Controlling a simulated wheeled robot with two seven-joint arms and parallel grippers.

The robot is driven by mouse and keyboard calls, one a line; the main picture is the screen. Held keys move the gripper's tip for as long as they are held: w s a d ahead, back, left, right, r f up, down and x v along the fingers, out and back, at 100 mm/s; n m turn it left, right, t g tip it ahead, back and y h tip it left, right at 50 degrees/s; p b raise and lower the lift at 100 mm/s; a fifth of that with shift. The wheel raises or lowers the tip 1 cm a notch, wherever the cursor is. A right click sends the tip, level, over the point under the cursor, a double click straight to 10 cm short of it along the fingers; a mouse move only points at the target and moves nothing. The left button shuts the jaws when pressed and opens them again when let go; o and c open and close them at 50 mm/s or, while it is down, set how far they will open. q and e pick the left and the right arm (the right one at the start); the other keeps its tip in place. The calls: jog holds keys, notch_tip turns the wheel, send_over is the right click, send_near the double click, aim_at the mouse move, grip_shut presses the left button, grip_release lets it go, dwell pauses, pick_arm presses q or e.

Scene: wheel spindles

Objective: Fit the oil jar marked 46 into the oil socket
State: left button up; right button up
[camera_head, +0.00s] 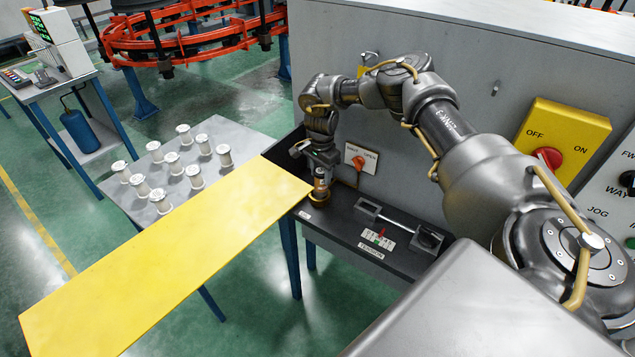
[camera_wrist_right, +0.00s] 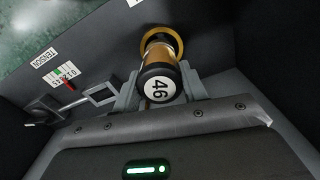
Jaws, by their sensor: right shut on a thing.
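The oil jar marked 46 (camera_wrist_right: 158,84) has a black cap with a white disc reading 46 and an amber body. It also shows in the head view (camera_head: 321,180), small, below my right wrist. My right gripper (camera_wrist_right: 157,92) is shut on the jar near its cap. The oil socket (camera_wrist_right: 163,38) shows as a brass ring at the jar's lower end; it is also in the head view (camera_head: 319,197). The jar stands over or in the ring; how deep it sits I cannot tell. My left gripper is not in view.
A dark shelf (camera_head: 345,228) carries a tension scale (camera_head: 380,239) and a metal rod bracket (camera_head: 400,221) right of the jar. A yellow panel (camera_head: 165,255) lies close on the left. A grey table (camera_head: 225,145) holds several white spools. The machine wall (camera_head: 330,60) rises behind.

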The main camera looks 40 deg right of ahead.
aim_at(320, 181)
jog(key=f, duration=0.1)
jog(key=f+b, duration=0.2)
jog(key=shift+w+a+f, duration=0.15)
jog(key=shift+w+f, duration=0.15)
jog(key=shift+s+r, duration=0.15)
jog(key=shift+r, duration=0.05)
jog(key=shift+f, duration=0.25)
jog(key=o, duration=1)
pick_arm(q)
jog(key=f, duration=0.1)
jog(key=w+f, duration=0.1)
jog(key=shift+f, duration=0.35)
pick_arm(e)
jog(key=shift+r, duration=0.1)
